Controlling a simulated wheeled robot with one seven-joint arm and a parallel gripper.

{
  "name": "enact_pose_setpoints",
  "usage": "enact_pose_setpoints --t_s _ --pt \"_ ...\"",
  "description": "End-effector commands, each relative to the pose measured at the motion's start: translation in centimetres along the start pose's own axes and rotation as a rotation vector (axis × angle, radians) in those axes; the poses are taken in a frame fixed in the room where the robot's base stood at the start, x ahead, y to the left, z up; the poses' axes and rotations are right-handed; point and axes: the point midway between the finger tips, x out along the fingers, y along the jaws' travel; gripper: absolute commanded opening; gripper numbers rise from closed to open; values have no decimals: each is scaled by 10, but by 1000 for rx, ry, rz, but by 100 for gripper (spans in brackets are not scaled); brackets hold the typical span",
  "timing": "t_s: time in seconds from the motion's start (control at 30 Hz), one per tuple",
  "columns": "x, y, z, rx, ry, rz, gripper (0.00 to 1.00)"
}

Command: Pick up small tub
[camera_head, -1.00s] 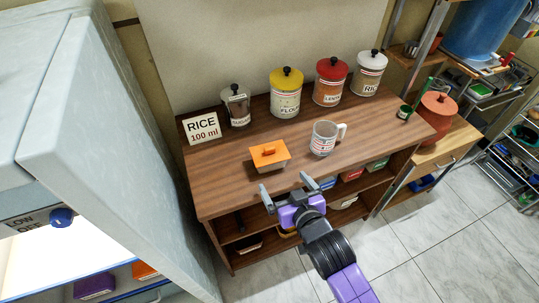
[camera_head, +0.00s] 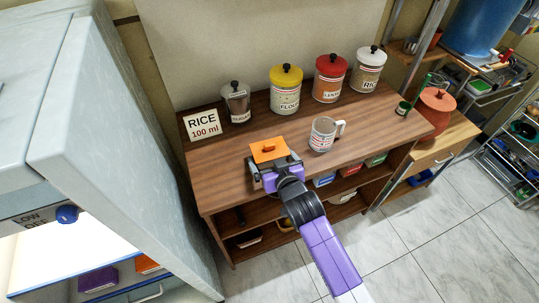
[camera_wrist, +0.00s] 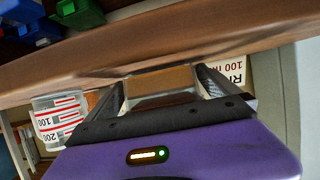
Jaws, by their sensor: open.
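The small tub, with an orange lid and handle (camera_head: 268,150), sits near the front edge of the wooden table. My gripper (camera_head: 274,165) is open at the tub's near side, one finger toward each side of it. In the wrist view, the tub's tan body (camera_wrist: 160,80) shows between the two fingers of my gripper (camera_wrist: 162,90). I cannot tell whether either finger touches it. The tub's lower front is hidden by my gripper in the head view.
A white measuring mug (camera_head: 324,135) stands right of the tub. A RICE 100 ml sign (camera_head: 202,125) stands at the table's left. Several lidded jars, including the yellow-lidded one (camera_head: 286,90), line the back. A fridge (camera_head: 110,130) stands at left.

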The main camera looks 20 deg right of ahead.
Motion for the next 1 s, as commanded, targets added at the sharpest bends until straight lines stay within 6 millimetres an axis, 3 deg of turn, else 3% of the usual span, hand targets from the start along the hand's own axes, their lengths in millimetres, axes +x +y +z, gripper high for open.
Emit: enact_pose_setpoints --t_s 0.2,0.5,1.0 --pt "0 0 0 0 1 0 100" --pt "0 0 0 0 1 0 41" --pt "-2 0 -7 0 4 0 39"
